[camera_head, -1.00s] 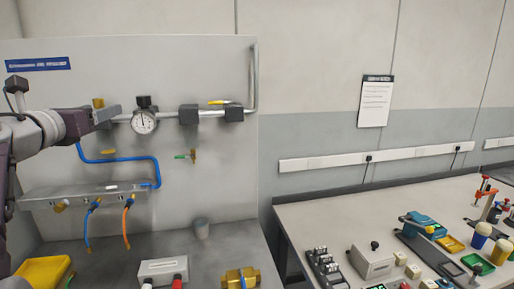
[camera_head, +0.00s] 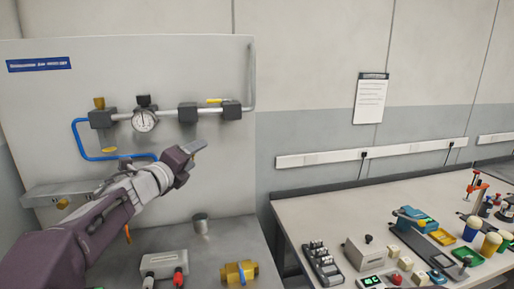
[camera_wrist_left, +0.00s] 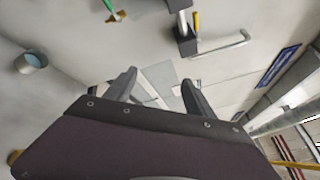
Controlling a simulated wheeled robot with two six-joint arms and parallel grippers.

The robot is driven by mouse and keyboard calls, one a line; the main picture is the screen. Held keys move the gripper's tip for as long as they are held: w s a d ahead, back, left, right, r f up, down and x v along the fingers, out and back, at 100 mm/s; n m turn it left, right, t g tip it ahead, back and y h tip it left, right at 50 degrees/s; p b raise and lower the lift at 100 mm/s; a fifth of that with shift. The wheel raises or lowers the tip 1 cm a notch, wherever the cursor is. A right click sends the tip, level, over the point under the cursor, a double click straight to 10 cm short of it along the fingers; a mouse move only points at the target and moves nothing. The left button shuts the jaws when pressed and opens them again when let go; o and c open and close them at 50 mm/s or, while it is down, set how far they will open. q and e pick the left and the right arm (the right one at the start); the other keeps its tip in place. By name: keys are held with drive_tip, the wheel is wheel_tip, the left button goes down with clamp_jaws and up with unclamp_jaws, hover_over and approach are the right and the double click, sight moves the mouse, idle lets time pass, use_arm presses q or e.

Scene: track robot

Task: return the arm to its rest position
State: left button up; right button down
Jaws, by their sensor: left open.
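My left gripper (camera_head: 196,149) is in front of the lower middle of the grey wall panel (camera_head: 215,68), below and right of the round gauge (camera_head: 143,121). My left arm (camera_head: 100,215) reaches in from the bottom left and covers part of the manifold and hoses. In the left wrist view the two fingers (camera_wrist_left: 160,92) stand apart with nothing between them. The gripper is empty. My right gripper is in neither view.
A pipe with valves (camera_head: 187,113) runs along the panel. Below stand a grey cup (camera_head: 200,224), a brass fitting (camera_head: 239,272) and a white box (camera_head: 164,264). A table (camera_head: 303,221) with several small items stands to the right.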

use_arm(q)
wheel_tip(320, 180, down, 16)
drive_tip(key=s+n+g+y, duration=0.3)
drive_tip(key=n, duration=0.7)
drive_tip(key=s+f+n+g, duration=0.2)
drive_tip(key=s+f+n, duration=0.1)
drive_tip(key=f, duration=0.3)
drive_tip(key=s+a+f+n+g+y, duration=0.1)
drive_tip(key=s+f+n+g, duration=0.1)
drive_tip(key=s+f, duration=0.3)
drive_tip(key=s+f+n+g+y, duration=0.1)
drive_tip(key=s+f+n+g, duration=0.2)
drive_tip(key=s+f+n, duration=0.2)
drive_tip(key=shift+s+a+f, duration=0.3)
drive_tip(key=shift+s+f, duration=0.4)
drive_tip(key=shift+f, duration=0.1)
drive_tip(key=s+f+n+g, duration=0.5)
drive_tip(key=s+n, duration=0.3)
drive_tip(key=s, duration=0.5)
drive_tip(key=shift+d+f, duration=0.45)
drive_tip(key=shift+f, duration=0.15)
